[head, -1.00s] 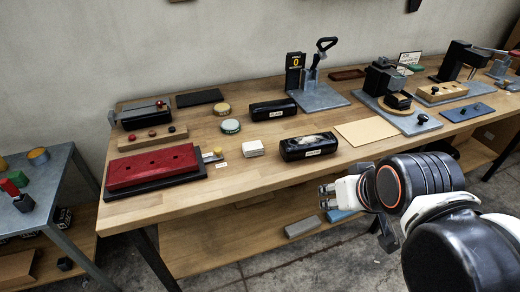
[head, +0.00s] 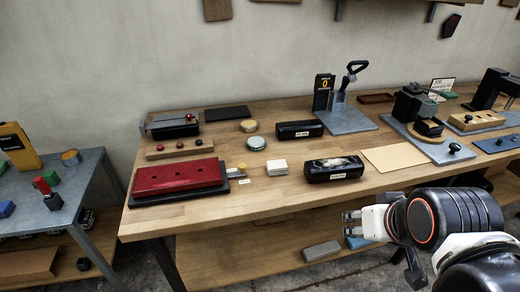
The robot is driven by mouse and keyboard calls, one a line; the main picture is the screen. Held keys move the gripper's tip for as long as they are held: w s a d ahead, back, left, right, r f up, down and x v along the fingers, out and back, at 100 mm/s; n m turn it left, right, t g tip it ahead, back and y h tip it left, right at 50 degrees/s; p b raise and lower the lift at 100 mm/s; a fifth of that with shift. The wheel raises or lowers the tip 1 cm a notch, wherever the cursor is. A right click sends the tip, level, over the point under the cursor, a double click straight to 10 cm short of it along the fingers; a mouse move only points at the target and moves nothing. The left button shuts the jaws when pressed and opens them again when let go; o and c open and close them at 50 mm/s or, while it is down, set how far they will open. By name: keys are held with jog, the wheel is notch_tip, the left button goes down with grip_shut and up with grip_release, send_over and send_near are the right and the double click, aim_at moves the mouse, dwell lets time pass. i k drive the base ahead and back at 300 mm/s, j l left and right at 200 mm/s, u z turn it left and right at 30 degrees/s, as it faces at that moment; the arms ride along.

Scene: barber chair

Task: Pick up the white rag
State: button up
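The white rag (head: 277,168) looks like a small, folded, squarish white pad. It lies flat on the wooden workbench (head: 225,222), between the red tray and a black box with a label. My gripper (head: 349,224) is in front of the bench's front edge, to the right of the rag and nearer the camera. It points left, with its two short fingers apart and nothing between them. It is well clear of the rag. Nothing covers the rag.
The red tray (head: 178,178) lies left of the rag. A vertical press (head: 347,113) stands farther back. A grey side table (head: 75,212) is at the left.

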aim_at(277, 167)
jog(key=u, duration=0.3)
jog(key=i+l+u, duration=0.15)
jog(key=u, duration=0.25)
jog(key=i+l+u, duration=0.15)
jog(key=l+u, duration=0.55)
jog(key=u, duration=0.15)
jog(key=i+l, duration=0.1)
jog(key=l, duration=0.35)
jog(key=l+u, duration=0.1)
jog(key=l, duration=0.35)
jog(key=i+l, duration=0.15)
jog(key=l, duration=0.3)
jog(key=u, duration=0.05)
